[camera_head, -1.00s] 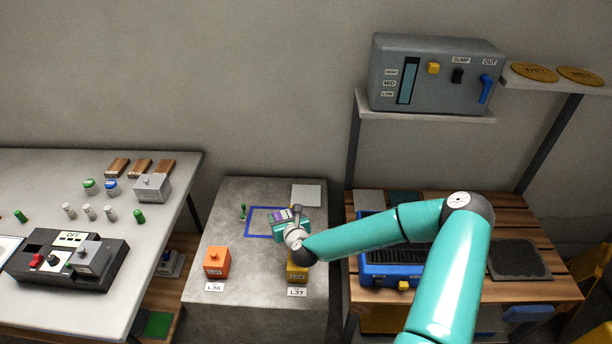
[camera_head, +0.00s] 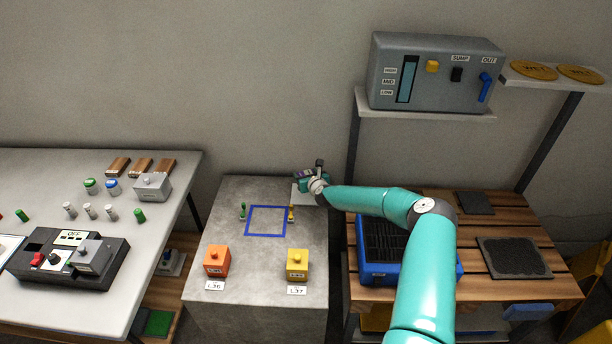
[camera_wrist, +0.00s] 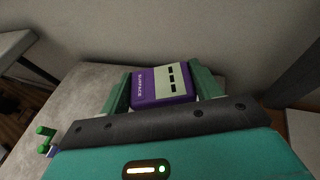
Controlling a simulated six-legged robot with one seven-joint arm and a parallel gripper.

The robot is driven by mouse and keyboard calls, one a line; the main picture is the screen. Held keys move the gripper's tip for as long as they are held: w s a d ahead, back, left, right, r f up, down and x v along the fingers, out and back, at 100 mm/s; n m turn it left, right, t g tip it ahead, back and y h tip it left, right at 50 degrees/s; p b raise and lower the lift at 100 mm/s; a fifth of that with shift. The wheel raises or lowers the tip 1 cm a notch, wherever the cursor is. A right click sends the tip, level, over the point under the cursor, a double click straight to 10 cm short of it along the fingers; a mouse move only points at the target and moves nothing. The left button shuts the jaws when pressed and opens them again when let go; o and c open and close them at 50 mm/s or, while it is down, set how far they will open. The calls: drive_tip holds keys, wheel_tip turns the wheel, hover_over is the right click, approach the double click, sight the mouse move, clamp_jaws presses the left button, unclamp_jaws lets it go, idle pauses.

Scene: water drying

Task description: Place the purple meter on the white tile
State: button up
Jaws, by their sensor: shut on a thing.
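The purple meter (camera_wrist: 163,84) has a pale face with dark marks and sits between the green fingers of my gripper (camera_wrist: 165,92) in the wrist view. My gripper is shut on it. In the head view my gripper (camera_head: 305,177) is at the back right of the grey block, over or just above the white tile (camera_head: 301,196). The tile is partly hidden by my gripper and wrist. I cannot tell whether the meter touches the tile.
The grey block (camera_head: 225,290) carries a blue square outline (camera_head: 249,222), a green valve (camera_head: 242,211), a yellow valve (camera_head: 291,213), an orange box (camera_head: 216,261) and a yellow box (camera_head: 297,264). A blue tray (camera_head: 366,268) stands right on a slatted bench.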

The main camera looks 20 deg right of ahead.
drive_tip(key=shift+f, duration=3.35)
drive_tip(key=shift+f, duration=0.55)
drive_tip(key=o, duration=1.2)
